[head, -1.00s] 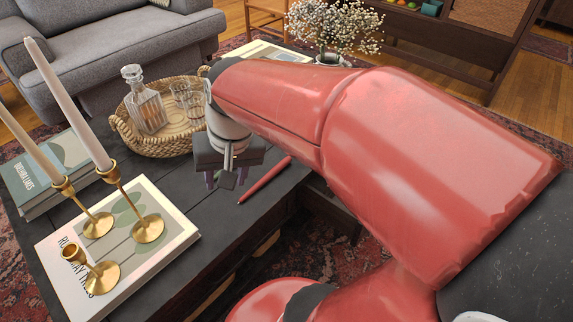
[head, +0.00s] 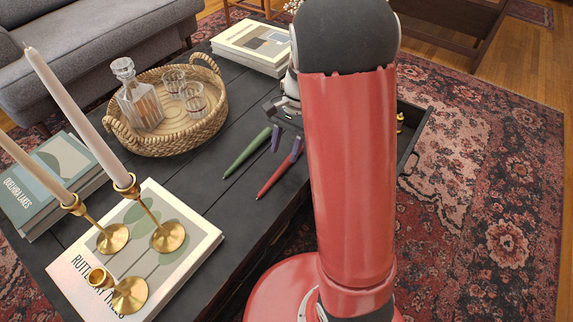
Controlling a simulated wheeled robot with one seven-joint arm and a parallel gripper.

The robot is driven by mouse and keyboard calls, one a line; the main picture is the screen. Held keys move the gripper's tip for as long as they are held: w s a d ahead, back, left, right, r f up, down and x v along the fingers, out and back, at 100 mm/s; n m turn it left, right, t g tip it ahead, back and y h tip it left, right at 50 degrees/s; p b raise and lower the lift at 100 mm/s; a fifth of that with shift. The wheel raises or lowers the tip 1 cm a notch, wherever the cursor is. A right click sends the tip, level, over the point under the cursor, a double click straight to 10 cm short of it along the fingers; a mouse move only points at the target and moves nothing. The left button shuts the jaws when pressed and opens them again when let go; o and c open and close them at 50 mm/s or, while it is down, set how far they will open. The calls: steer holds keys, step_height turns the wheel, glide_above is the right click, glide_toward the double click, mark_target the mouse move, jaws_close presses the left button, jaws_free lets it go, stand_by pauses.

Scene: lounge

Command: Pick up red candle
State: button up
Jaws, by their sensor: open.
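The red candle (head: 275,178) is a slim taper lying on the dark wooden coffee table (head: 228,200), near its front edge. My gripper (head: 287,146) is open and empty above the far end of the candle. Its two purple-tipped fingers point down, and the candle's far end runs in under them. I cannot tell whether a finger touches it. A similar green candle (head: 247,153) lies beside the red one on the left. My red arm hides the table to the right of the gripper.
A wicker tray (head: 168,142) with a decanter and glasses stands at the back left. Brass candle holders (head: 168,237), two bearing pale candles, stand on a book (head: 185,285) at the front left. More books (head: 252,43) lie at the back. An open drawer (head: 411,147) juts out right.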

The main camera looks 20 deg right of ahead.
mark_target(282, 167)
steer(key=x, duration=0.4)
steer(key=shift+s+d+f, duration=0.1)
steer(key=shift+s+f, duration=0.1)
steer(key=shift+s, duration=0.05)
steer(key=shift+c, duration=0.2)
jaws_close()
